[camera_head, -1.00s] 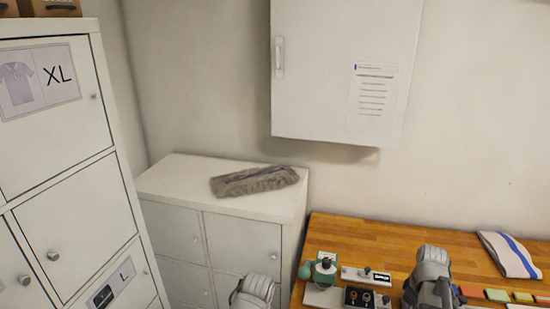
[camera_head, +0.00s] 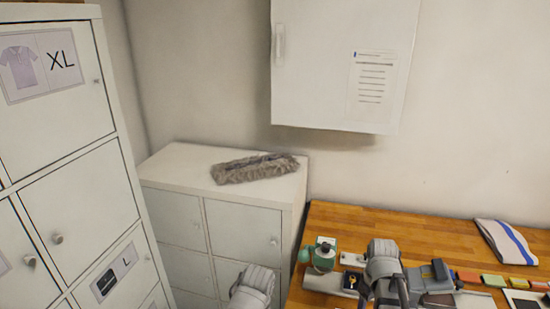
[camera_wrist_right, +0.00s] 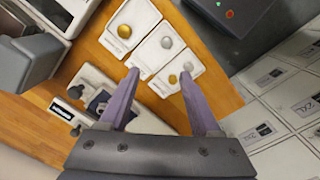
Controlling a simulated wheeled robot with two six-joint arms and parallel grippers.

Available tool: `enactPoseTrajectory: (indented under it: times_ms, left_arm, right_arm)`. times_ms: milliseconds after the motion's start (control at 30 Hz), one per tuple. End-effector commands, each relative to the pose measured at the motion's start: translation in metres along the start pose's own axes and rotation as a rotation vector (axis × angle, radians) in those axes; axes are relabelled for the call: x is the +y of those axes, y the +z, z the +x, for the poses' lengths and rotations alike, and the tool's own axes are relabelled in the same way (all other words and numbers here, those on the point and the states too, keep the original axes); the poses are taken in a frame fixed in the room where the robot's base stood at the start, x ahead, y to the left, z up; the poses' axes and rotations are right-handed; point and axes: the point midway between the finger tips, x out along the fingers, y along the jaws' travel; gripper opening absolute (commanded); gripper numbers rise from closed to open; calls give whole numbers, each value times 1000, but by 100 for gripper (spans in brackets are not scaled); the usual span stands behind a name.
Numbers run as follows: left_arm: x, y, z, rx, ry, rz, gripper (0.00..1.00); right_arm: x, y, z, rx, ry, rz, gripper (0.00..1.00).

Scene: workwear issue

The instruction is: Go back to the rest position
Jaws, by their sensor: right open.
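My right gripper (camera_wrist_right: 161,73) is open and empty in the right wrist view, with its two purple-grey fingers apart. Beyond the fingers are white cards (camera_wrist_right: 154,48) with round gold and silver pieces on the wooden bench. In the head view my right arm is over the bench (camera_head: 375,220), at the lower right of centre. Only a rounded grey part of my left arm shows at the bottom edge; the left jaws are out of frame.
A green-and-white item (camera_head: 322,257), a striped folded cloth (camera_head: 507,248) and several coloured blocks lie on the bench. A grey fuzzy bundle (camera_head: 254,168) lies on the low white cabinet (camera_head: 245,232). Tall lockers (camera_head: 85,195) stand left; a wall cabinet (camera_head: 335,65) hangs above.

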Motion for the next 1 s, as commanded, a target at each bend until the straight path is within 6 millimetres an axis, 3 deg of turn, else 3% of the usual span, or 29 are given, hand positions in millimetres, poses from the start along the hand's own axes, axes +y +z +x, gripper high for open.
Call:
enactPoseTrajectory:
  times_ms: [300,500,700,1000]
  left_arm:
    - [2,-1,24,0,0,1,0]
    - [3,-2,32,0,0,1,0]
    - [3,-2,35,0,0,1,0]
    - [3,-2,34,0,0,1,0]
  right_arm:
    - [-138,-26,21,-28,37,64,64]
    - [-198,-25,28,-32,63,111,64]
    - [-219,-23,30,-33,74,134,64]
    - [-220,-23,29,-33,74,139,64]
